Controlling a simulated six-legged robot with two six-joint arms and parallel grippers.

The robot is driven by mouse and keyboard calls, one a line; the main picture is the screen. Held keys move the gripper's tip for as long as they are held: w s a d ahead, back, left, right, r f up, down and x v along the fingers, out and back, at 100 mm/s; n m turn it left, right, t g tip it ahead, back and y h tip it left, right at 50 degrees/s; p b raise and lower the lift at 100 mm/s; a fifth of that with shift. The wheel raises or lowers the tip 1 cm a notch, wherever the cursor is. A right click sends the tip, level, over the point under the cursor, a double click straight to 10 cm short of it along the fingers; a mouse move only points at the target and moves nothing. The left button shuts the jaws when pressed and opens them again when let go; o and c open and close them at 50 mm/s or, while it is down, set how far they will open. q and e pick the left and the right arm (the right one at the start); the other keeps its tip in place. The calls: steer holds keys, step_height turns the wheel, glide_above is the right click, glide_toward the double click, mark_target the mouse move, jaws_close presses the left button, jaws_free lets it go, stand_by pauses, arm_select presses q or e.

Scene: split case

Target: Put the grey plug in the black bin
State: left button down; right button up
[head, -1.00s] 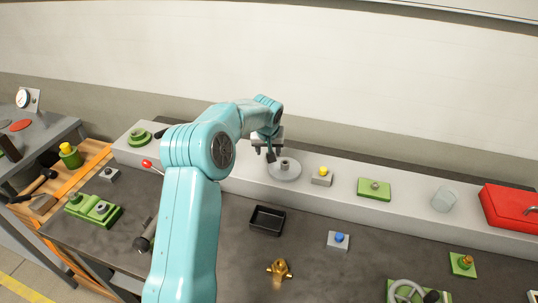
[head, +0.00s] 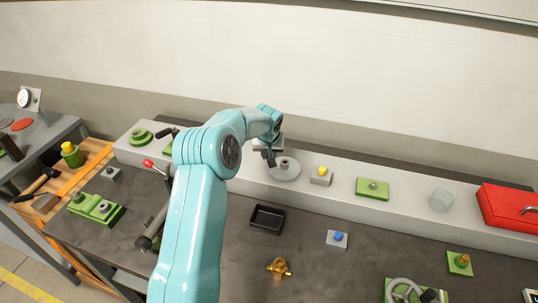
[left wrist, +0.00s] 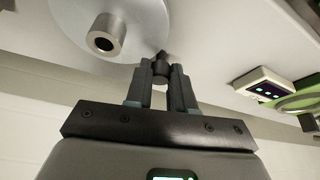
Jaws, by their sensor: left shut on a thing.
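My left gripper (head: 269,158) is beside the round grey disc (head: 284,174), on its left, over the pale raised ledge. In the left wrist view, my left gripper (left wrist: 161,75) is shut on a small dark grey plug (left wrist: 161,66), held between the fingertips. Whether the plug still touches the ledge or the disc is hard to tell. The disc (left wrist: 75,12) also shows there, with a hollow metal hub (left wrist: 105,36) standing apart from the fingers. The black bin (head: 267,219) is an open, empty-looking tray on the dark bench, in front of the ledge. My right gripper is not in view.
On the ledge stand a yellow-button box (head: 321,176), a green plate (head: 373,188), a clear cup (head: 441,199) and a red case (head: 510,208). A brass valve (head: 279,268) and a blue-button box (head: 338,240) are near the bin. A red-knobbed lever (head: 149,163) stands left of my arm.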

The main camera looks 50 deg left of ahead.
arm_select(q)
steer(key=shift+w+r, duration=0.1)
steer(key=shift+r, duration=0.55)
step_height(320, 180, up, 19)
steer(key=s+d+f+n+g+y+b, duration=0.15)
steer(key=s+d+f+b, duration=0.25)
steer(key=s+d+b, duration=0.45)
steer(key=s+d+f+n+h+b, duration=0.1)
steer(key=s+d+f+n+b, duration=0.3)
steer(key=b, duration=0.7)
steer(key=shift+m+y, duration=0.25)
steer(key=shift+m, duration=0.3)
steer(key=f+b, duration=0.1)
steer(key=f, duration=0.6)
steer(key=d+f+b, duration=0.1)
steer(key=f+b, duration=0.1)
steer(key=f, duration=0.5)
steer(key=f+b, duration=0.1)
steer(key=f, duration=0.5)
steer(key=shift+d+f+b, duration=0.2)
steer(key=shift+f+b, duration=0.15)
steer(key=shift+f, duration=0.05)
